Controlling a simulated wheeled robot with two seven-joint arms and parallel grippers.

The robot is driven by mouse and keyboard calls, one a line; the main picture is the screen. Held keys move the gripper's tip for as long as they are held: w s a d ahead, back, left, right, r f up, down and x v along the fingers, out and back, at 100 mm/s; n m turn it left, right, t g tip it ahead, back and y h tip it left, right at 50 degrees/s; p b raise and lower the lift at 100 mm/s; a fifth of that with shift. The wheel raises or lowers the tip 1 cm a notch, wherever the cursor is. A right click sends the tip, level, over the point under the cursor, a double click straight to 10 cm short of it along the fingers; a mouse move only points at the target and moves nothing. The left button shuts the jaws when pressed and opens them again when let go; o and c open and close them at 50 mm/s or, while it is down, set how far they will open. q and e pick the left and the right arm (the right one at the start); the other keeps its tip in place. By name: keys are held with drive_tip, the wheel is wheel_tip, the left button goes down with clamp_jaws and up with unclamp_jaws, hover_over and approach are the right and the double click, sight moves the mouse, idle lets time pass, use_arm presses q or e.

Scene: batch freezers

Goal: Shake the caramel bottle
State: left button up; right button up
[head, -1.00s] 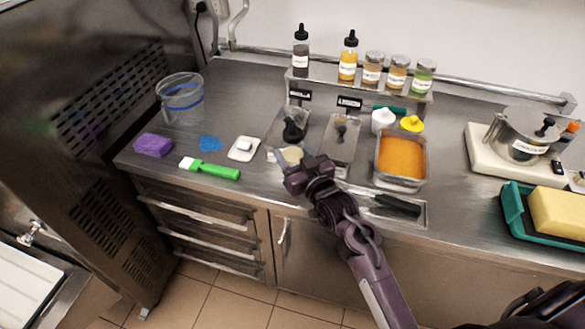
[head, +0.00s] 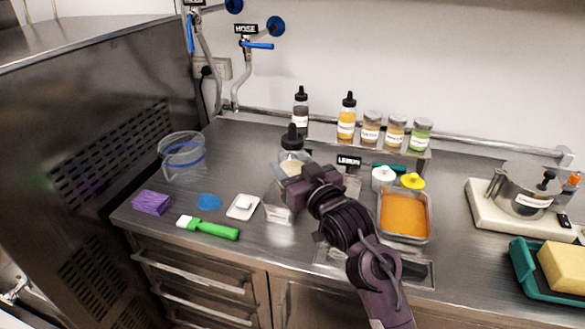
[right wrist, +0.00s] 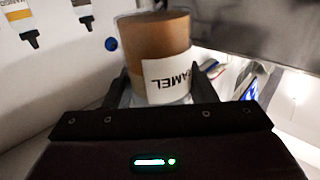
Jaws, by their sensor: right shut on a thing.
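The caramel bottle (head: 290,157) has a black cap and a clear upper body in the head view. It stands roughly upright above the counter, and my right gripper (head: 294,182) hides its lower part. In the right wrist view the bottle (right wrist: 155,42) shows brown contents and a white label with upside-down letters ending a caramel name. The fingers of my right gripper (right wrist: 160,88) are shut on either side of it. My left gripper is not in view.
Dark, yellow (head: 346,120) and several other labelled containers stand on the raised shelf behind. An orange-filled tray (head: 404,213) is to the right of my gripper. A green brush (head: 212,228), white scale (head: 243,206) and clear tub (head: 182,157) are to the left.

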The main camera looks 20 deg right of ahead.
sight(295, 136)
drive_tip(key=c, duration=0.4)
drive_tip(key=shift+o, duration=0.2)
wheel_tip(295, 136, up, 8)
drive_tip(key=p, duration=0.7)
drive_tip(key=shift+r+p, duration=0.15)
drive_tip(key=shift+p, duration=0.25)
drive_tip(key=shift+f, duration=0.35)
drive_tip(key=s+d+f+m+h+b, duration=0.1)
drive_tip(key=s+f+h+b, duration=0.15)
drive_tip(key=s+f, duration=0.45)
drive_tip(key=s+d+f+m+h+b, duration=0.1)
drive_tip(key=s+f+b, duration=0.35)
drive_tip(key=f, duration=0.45)
wheel_tip(295, 136, up, 7)
wheel_tip(295, 136, down, 8)
drive_tip(key=shift+s, duration=0.4)
